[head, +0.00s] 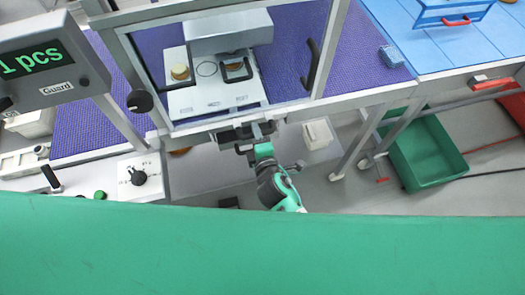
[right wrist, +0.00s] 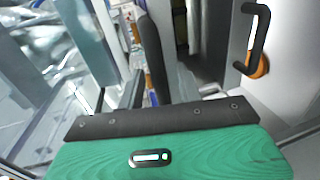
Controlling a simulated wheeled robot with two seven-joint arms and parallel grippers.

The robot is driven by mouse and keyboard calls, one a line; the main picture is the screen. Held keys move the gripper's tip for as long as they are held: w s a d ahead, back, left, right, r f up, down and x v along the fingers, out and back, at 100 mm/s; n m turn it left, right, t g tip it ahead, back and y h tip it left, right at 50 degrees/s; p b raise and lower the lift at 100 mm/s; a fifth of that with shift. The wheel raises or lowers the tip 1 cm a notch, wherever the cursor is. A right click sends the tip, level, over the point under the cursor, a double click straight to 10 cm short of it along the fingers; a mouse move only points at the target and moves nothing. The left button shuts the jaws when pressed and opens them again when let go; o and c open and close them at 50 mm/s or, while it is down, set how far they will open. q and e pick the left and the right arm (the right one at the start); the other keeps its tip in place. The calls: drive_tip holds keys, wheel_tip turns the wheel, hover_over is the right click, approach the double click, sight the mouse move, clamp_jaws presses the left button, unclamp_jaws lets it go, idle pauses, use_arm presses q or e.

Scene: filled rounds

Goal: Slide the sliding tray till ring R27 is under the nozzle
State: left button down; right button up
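A pale sliding tray (head: 212,97) lies inside the framed machine, with small labels along its front edge that I cannot read surely. A gold round piece (head: 180,72) sits at its left, an empty circle is marked in the middle, and a dark-rimmed ring (head: 235,67) is at its right. A grey block (head: 228,28) overhangs the tray's back right; the nozzle itself is hidden. I cannot tell which piece is R27. My right gripper (head: 257,132) is empty, its fingers apart, in front of and below the machine's front edge. My left gripper is not in view.
A frame with a black door handle (head: 311,63) surrounds the machine. A green crate (head: 424,153) is on the floor at right. A blue table (head: 450,45) adjoins. A black handle (right wrist: 258,40) shows close in the right wrist view.

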drive_tip(key=b+v, duration=0.3)
drive_tip(key=v, duration=1)
drive_tip(key=shift+a, duration=0.1)
drive_tip(key=s+d+f+m+g+h, duration=0.1)
drive_tip(key=s+d+f+m+g, duration=0.15)
drive_tip(key=f, duration=0.95)
drive_tip(key=s+d+f+m+g+h, duration=0.1)
drive_tip(key=s+d+f+m+g, duration=0.2)
drive_tip(key=f, duration=0.9)
drive_tip(key=s+d+f+m+g, duration=0.15)
drive_tip(key=d+f, duration=0.25)
drive_tip(key=f, duration=0.8)
drive_tip(key=s+d+f+m+g+h, duration=0.1)
drive_tip(key=s+d+f+m+g, duration=0.2)
drive_tip(key=s+d+f+m, duration=0.3)
drive_tip(key=s+d+f+m+g+h, duration=0.1)
drive_tip(key=s+d+f+m+g, duration=0.2)
drive_tip(key=s+d+f+m, duration=0.3)
drive_tip(key=s+d+f, duration=0.5)
drive_tip(key=s+f, duration=0.2)
drive_tip(key=s, duration=0.3)
drive_tip(key=shift+s+f+g+h, duration=0.2)
drive_tip(key=shift+s+g+h, duration=0.15)
drive_tip(key=shift+g+h, duration=0.05)
